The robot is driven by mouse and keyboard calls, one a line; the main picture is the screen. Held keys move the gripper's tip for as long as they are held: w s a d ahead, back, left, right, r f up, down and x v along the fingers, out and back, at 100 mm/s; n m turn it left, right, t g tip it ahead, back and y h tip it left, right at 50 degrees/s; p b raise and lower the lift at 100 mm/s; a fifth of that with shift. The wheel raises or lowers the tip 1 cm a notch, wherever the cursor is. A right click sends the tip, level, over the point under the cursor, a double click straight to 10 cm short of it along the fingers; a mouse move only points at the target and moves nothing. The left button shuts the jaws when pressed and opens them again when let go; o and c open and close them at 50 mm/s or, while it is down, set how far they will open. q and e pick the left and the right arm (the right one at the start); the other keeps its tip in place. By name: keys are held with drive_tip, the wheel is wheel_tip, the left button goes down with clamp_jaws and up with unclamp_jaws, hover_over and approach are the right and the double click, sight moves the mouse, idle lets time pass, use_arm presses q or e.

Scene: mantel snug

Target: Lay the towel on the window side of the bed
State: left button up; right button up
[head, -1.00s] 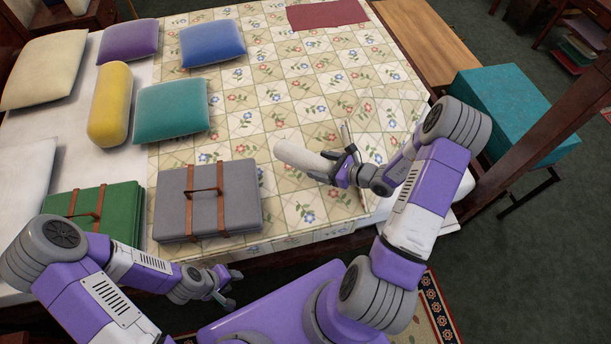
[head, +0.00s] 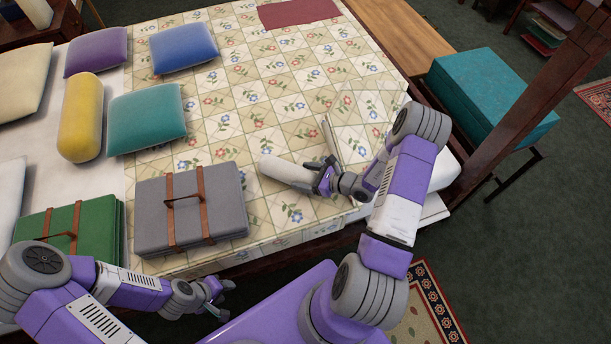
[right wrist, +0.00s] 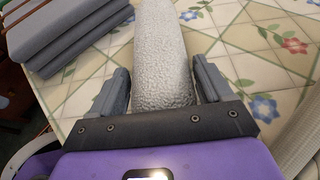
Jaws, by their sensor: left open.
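The white rolled towel (head: 286,171) is at the near right part of the bed (head: 275,133), over the flowered quilt. My right gripper (head: 322,178) is at the towel's right end. My left gripper (head: 222,296) is open and empty, low in front of the bed's near edge. No window shows in either view.
A grey case (head: 228,205) and a green case (head: 98,238) lie on the bed's near left. Purple (head: 96,51), blue (head: 184,46), teal (head: 147,120) and yellow (head: 80,118) cushions lie beyond. A maroon cloth (head: 298,12) is at the far edge. A dark post (head: 530,120) stands right. Mid-quilt is clear.

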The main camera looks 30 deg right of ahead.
drive_tip(key=o, duration=0.4)
drive_tip(key=shift+r, duration=0.1)
drive_tip(key=shift+s+d+r+p, duration=0.2)
drive_tip(key=shift+s+p, duration=0.05)
drive_tip(key=shift+p, duration=0.05)
drive_tip(key=p+v, duration=0.2)
drive_tip(key=v, duration=0.9)
drive_tip(key=shift+s, duration=0.15)
